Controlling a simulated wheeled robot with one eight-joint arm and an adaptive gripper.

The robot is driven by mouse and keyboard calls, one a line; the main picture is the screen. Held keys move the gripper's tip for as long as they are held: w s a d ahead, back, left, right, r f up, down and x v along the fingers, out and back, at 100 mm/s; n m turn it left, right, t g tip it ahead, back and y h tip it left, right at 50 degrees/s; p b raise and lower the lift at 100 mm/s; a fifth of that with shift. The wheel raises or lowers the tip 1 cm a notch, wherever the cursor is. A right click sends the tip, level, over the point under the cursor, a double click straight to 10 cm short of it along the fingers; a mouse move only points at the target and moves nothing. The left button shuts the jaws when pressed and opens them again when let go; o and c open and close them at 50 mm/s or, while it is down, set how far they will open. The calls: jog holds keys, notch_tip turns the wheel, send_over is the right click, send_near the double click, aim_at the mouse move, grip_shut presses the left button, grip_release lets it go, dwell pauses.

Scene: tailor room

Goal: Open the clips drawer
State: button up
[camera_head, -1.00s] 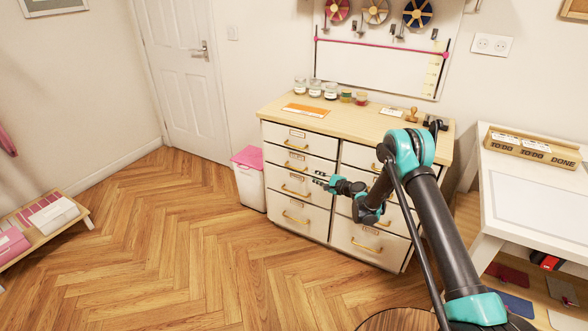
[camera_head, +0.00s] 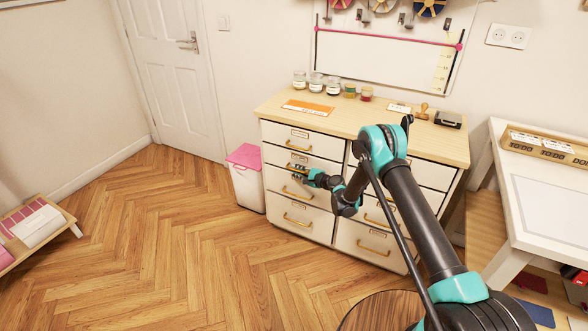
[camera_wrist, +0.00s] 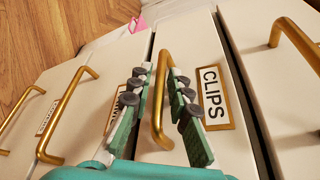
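The clips drawer (camera_wrist: 193,50) has a white front with a brass handle (camera_wrist: 158,100) and a label reading CLIPS (camera_wrist: 213,97). It is the second drawer down in the left column of the cabinet in the head view (camera_head: 277,165), and it looks closed. My gripper (camera_wrist: 158,78) is open, with its teal and grey fingers on either side of the handle. Contact between the fingers and the handle cannot be told. In the head view my gripper (camera_head: 299,173) is at this drawer's front and partly hides its handle.
The top drawer's handle (camera_wrist: 293,40) and lower drawers' handles (camera_wrist: 66,115) stick out close by. Jars (camera_head: 333,86) and a stamp (camera_head: 422,112) stand on the cabinet top (camera_head: 365,117). A pink-lidded bin (camera_head: 245,178) is left of the cabinet.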

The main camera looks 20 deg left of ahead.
grip_shut()
jog(key=shift+s, duration=0.1)
dwell(0.4)
